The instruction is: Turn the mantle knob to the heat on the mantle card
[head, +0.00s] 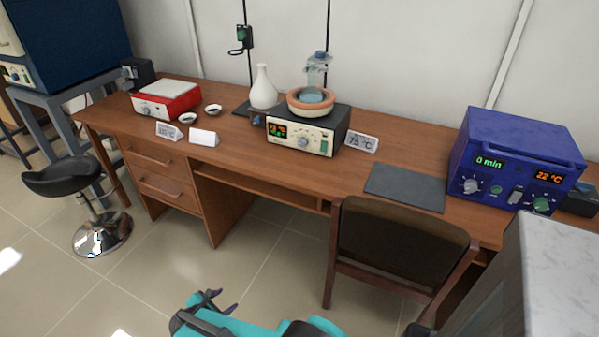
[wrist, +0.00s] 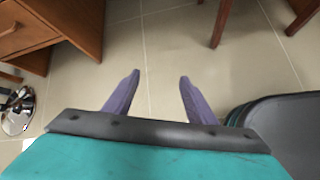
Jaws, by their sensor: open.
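The heating mantle (head: 340,125) stands mid-desk against the wall, with an orange ring (head: 297,105) and a glass flask (head: 317,75) in it. Its cream front carries a lit display (head: 277,130), too small to read surely, and a round grey knob (head: 303,142). A tent card (head: 361,143) stands just right of the mantle; it seems to read about 75 °C. My gripper (head: 224,300) is open and empty, low over the floor in front of the desk, well away from the knob. In the wrist view its purple fingers (wrist: 158,76) are apart, with only floor between them.
A chair (head: 400,240) stands before the desk, right of my gripper. A stool (head: 80,180) is at left. A red hotplate (head: 167,98), small dishes and two cards are on the left desk; a blue device (head: 515,155) is at right. A dark mat (head: 405,187) lies between.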

